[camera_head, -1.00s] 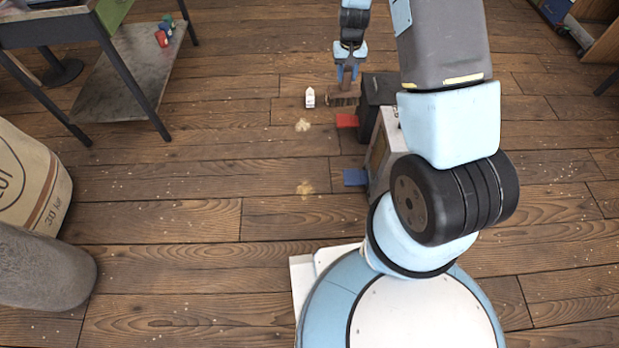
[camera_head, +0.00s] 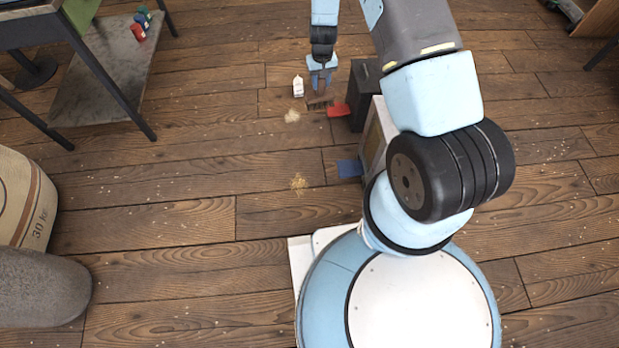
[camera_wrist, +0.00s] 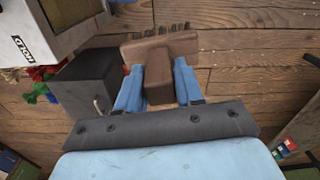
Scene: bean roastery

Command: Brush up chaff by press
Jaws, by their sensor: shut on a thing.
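My gripper (camera_head: 321,76) is shut on a brown hand brush (camera_head: 319,102) and holds it bristles down, at or just above the floor; the gap is unclear. The wrist view shows the brush's brown block (camera_wrist: 160,47) and handle between my blue fingers (camera_wrist: 160,80). A pale pile of chaff (camera_head: 292,116) lies just left of and nearer than the brush. A second chaff pile (camera_head: 299,182) lies farther toward my base. The likely press, a pale boxy machine (camera_head: 379,130), stands at right, partly hidden by my arm; it also shows in the wrist view (camera_wrist: 60,22).
A dark box (camera_head: 364,88) stands right of the brush.

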